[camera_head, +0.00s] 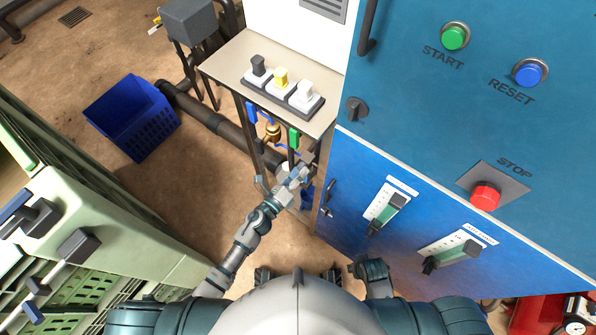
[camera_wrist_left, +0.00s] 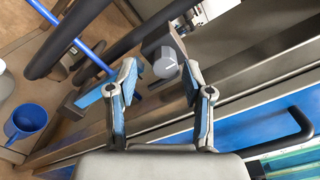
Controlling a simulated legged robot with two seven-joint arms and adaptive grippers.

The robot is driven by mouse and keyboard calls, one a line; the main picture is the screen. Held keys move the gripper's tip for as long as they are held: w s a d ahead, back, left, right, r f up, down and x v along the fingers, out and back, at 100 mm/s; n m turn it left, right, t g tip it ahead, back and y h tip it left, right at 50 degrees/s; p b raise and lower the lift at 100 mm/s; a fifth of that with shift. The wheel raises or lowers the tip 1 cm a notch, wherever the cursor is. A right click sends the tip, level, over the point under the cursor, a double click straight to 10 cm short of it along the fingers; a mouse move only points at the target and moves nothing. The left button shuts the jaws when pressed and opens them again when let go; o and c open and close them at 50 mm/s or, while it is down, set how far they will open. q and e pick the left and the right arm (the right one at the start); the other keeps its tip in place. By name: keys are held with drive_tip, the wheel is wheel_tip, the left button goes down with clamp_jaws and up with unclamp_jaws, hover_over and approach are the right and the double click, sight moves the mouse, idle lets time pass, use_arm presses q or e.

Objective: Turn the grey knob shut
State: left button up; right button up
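In the left wrist view, a grey knob (camera_wrist_left: 168,66) with a pale round face and a darker grey block behind it shows just beyond the fingertips. My left gripper (camera_wrist_left: 160,78) is open, with one finger on each side of the knob's line and no clear contact. In the head view, my left gripper (camera_head: 293,177) is below the small shelf, beside the pipework, and it hides most of the knob there. My right arm (camera_head: 371,271) is folded close to my body at the bottom; its fingers are not clear.
A shelf (camera_head: 226,66) with dark, yellow and white switches stands above the pipes. Under it hang a green handle (camera_head: 294,138) and a brass fitting (camera_head: 272,132). A blue cabinet (camera_head: 420,110) stands at the right. A blue crate (camera_head: 133,117) lies on open floor.

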use_arm(q)
drive_tip(key=shift+r, duration=0.15)
drive_tip(key=v, duration=1.2)
drive_tip(key=shift+f, duration=0.2)
drive_tip(key=shift+w, duration=0.1)
